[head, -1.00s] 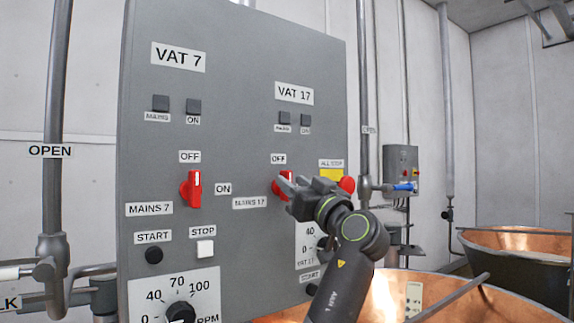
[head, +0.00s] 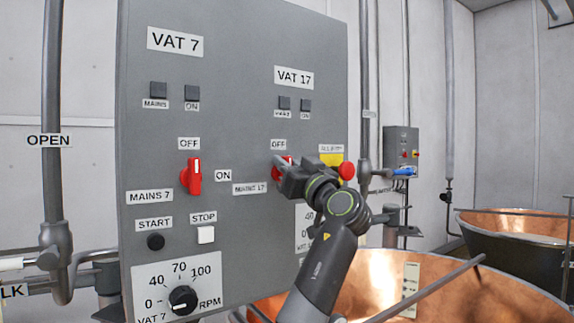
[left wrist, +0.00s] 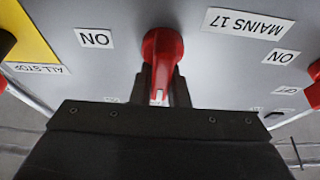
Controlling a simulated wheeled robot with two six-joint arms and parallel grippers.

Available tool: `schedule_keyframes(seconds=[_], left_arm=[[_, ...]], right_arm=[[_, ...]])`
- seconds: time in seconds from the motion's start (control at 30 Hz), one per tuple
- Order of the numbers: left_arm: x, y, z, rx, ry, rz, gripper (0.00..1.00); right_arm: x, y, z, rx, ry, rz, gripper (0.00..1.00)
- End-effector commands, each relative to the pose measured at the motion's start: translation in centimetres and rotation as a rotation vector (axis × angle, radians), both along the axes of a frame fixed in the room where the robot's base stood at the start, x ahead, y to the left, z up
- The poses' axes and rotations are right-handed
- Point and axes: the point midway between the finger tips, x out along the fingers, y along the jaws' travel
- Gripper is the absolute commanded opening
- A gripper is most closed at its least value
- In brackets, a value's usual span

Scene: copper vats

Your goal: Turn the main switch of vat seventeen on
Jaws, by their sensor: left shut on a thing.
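The red MAINS 17 switch (head: 289,160) is on the grey panel below the VAT 17 label (head: 294,77), mostly hidden by my left gripper (head: 280,164) in the head view. In the left wrist view the red switch (left wrist: 162,52) sits between the two dark fingers of my left gripper (left wrist: 160,88), which is shut on its handle. The handle's white mark points down in that view, away from the MAINS 17 label (left wrist: 249,22), with an ON label (left wrist: 95,39) to its left. The VAT 17 lamps (head: 284,103) look dark. My right gripper is out of view.
A red all-stop button (head: 346,170) on yellow is close right of my left gripper. The red MAINS 7 switch (head: 193,176) is to the left, upright under OFF. A speed knob (head: 183,299) is below. Copper vats (head: 375,275) stand at right.

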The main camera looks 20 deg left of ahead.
Motion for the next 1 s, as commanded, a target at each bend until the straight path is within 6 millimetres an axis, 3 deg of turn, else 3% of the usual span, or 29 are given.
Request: schedule_keyframes(seconds=[0.47, 1.0], left_arm=[[0.2, -0.2, -0.1, 0.089, 0.114, -0.001, 0.00], [0.9, -0.8, -0.3, 0.394, 0.501, -0.002, 0.00]], right_arm=[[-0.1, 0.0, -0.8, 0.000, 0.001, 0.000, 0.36], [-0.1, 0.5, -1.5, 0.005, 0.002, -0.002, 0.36]])
